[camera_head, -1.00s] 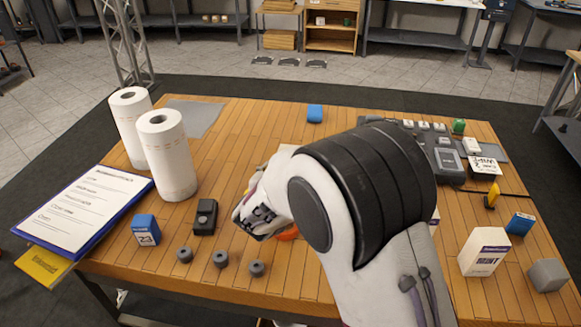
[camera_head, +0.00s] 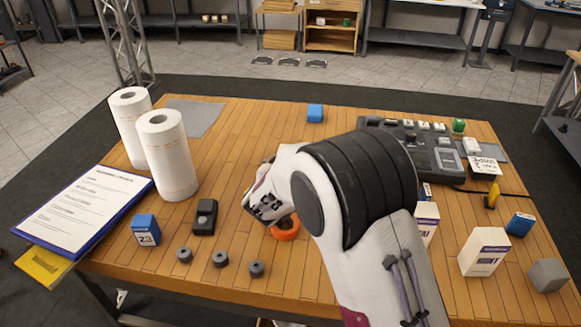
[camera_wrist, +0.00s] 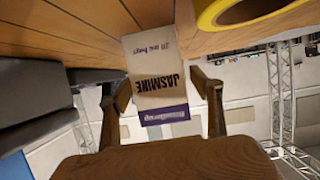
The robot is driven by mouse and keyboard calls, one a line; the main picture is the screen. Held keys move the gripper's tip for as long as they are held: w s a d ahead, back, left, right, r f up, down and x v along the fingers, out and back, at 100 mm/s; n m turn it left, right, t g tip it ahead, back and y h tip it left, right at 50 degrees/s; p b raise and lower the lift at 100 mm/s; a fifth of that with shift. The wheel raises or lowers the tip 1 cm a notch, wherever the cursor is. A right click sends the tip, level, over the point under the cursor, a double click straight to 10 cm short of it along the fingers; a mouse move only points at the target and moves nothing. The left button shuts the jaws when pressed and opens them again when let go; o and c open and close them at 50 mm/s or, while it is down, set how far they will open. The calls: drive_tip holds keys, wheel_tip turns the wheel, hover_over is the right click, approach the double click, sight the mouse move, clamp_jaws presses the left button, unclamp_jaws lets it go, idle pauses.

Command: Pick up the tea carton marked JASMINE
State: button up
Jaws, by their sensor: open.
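The JASMINE carton (camera_wrist: 158,82) is white with a purple band and shows upside down in the wrist view. It stands between the two fingers of my gripper (camera_wrist: 155,88), which is open. I see no clear contact between fingers and carton. In the head view my arm hides the fingertips. A white carton (camera_head: 427,222) with purple print is partly hidden behind my arm there; I cannot read its label. Another white carton with a purple band (camera_head: 484,252) stands to the right, marked MINT in the earlier frame.
An orange ring (camera_head: 285,229) lies beside my arm. Blue boxes (camera_head: 520,223) (camera_head: 145,231), a grey cube (camera_head: 547,275) and paper rolls (camera_head: 168,155) stand around.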

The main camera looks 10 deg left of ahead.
drive_tip(key=c, duration=1.2)
drive_tip(key=shift+c, duration=0.2)
drive_tip(key=shift+r, duration=0.15)
drive_tip(key=shift+r, duration=4.9)
